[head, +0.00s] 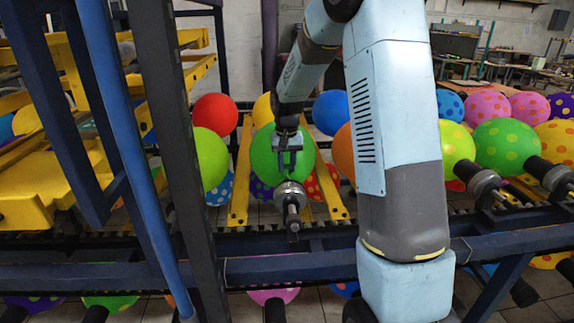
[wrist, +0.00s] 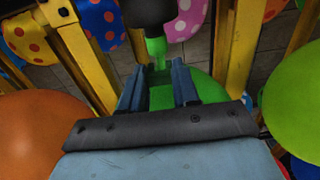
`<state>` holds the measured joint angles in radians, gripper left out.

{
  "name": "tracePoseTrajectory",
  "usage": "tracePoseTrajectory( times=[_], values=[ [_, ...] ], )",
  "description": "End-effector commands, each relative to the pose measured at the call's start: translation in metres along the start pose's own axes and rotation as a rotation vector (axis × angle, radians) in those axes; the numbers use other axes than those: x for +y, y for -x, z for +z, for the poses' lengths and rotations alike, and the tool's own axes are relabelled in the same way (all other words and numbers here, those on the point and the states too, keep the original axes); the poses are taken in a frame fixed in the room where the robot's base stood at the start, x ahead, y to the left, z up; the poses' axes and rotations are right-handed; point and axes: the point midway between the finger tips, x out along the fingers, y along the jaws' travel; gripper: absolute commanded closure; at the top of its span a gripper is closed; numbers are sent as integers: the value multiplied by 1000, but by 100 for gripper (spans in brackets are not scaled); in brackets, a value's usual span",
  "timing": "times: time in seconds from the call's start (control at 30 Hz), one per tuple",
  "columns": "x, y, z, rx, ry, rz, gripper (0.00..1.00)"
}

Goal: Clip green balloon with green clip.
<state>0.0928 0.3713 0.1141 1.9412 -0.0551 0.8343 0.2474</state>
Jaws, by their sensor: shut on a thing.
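The green balloon (head: 265,165) hangs among the row of balloons left of centre in the head view. In the wrist view, its bright green neck (wrist: 156,48) meets a black nozzle (wrist: 150,12). My gripper (head: 288,143) is in front of the balloon in the head view. In the wrist view, its two blue-grey fingers (wrist: 157,75) hold a darker green piece, which looks like the green clip (wrist: 162,98). The clip is close to the neck. I cannot tell whether it is around the neck. The fingers hide the clip's sides, and the clip cannot be made out in the head view.
A metal nozzle holder (head: 290,197) is just below the balloon. Yellow bars (head: 241,175) stand beside it. An orange balloon (wrist: 40,135) and a lime balloon (wrist: 292,100) crowd my gripper. A blue rail (head: 300,270) runs across the front.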

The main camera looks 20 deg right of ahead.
Motion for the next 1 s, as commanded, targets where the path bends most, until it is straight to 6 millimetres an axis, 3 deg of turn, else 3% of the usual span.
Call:
tracePoseTrajectory(
  times=[1.0],
  values=[
    [-1,-19,0,-1,1,0,89]
  ],
)
